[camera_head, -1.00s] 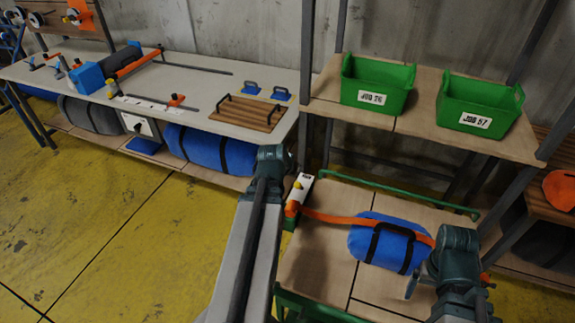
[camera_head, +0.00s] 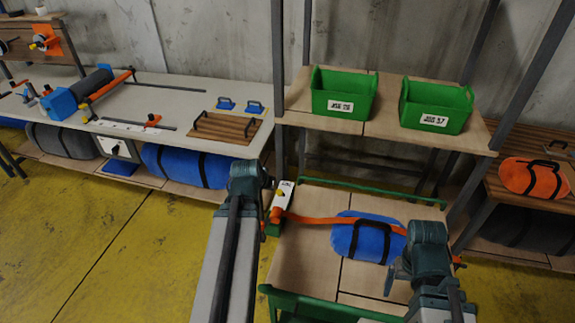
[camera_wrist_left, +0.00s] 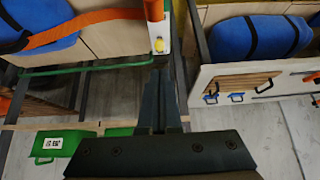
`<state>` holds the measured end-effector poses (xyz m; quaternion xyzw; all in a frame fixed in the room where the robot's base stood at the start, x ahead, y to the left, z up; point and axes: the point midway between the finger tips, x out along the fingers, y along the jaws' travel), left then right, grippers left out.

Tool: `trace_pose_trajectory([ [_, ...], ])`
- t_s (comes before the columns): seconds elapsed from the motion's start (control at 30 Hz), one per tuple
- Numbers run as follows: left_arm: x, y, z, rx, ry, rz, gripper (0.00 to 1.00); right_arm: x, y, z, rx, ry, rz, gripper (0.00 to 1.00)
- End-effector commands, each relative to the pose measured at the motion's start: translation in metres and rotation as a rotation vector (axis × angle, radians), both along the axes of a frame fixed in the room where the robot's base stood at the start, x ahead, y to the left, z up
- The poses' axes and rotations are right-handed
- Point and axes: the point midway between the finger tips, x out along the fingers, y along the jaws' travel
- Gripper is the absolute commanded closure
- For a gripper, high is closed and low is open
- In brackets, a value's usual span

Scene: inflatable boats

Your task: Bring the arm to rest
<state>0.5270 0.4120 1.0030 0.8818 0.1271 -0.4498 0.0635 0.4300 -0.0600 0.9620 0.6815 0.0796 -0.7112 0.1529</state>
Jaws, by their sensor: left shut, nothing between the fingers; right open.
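My right gripper (camera_head: 402,274) is open over the right part of the cart, just right of the blue roll (camera_head: 352,238). The roll has black straps and lies on the cart top with an orange strap (camera_head: 312,219) across it. Whether the right gripper touches the roll I cannot tell.
A green-framed cart (camera_head: 312,268) stands below a shelf with two green bins (camera_head: 342,95) (camera_head: 436,106). A white block (camera_head: 281,200) sits at the cart's left edge. A workbench (camera_head: 190,95) is at left, an orange roll (camera_head: 533,178) at right. Yellow floor (camera_head: 110,235) is open at left.

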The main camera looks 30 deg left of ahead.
Motion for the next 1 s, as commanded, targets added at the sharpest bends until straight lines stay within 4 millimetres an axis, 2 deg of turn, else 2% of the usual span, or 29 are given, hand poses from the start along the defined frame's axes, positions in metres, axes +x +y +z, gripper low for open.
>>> trace_pose_trajectory([
  [0.2,0.000,-0.002,0.000,-0.001,0.003,-0.004,1.00,0.000,0.000,0.000,0.000,0.000,0.000,0.08],
  [0.27,0.002,-0.011,-0.002,-0.005,0.015,-0.019,1.00,0.000,0.000,0.000,0.000,0.000,0.000,0.08],
  [0.33,0.006,-0.032,-0.006,-0.017,0.044,-0.054,1.00,0.000,0.000,0.000,0.000,0.000,0.000,0.08],
  [0.37,0.008,-0.045,-0.008,-0.023,0.062,-0.076,1.00,0.000,0.000,0.000,0.000,0.000,0.000,0.08],
  [0.53,0.006,-0.138,-0.024,-0.046,0.212,-0.225,1.00,0.000,0.000,0.000,0.000,0.000,0.000,0.08],
  [0.7,-0.015,-0.224,-0.035,-0.033,0.378,-0.360,1.00,0.000,0.000,0.000,0.000,0.000,0.000,0.08],
  [0.8,-0.035,-0.267,-0.039,-0.009,0.472,-0.429,1.00,0.000,0.000,0.000,0.000,0.000,0.000,0.08],
  [0.9,-0.055,-0.302,-0.041,0.024,0.553,-0.483,1.00,0.000,0.000,0.000,0.000,0.000,0.000,0.08],
  [1.0,-0.073,-0.326,-0.041,0.058,0.616,-0.521,1.00,0.000,0.000,0.000,0.000,0.000,0.000,0.08],
])
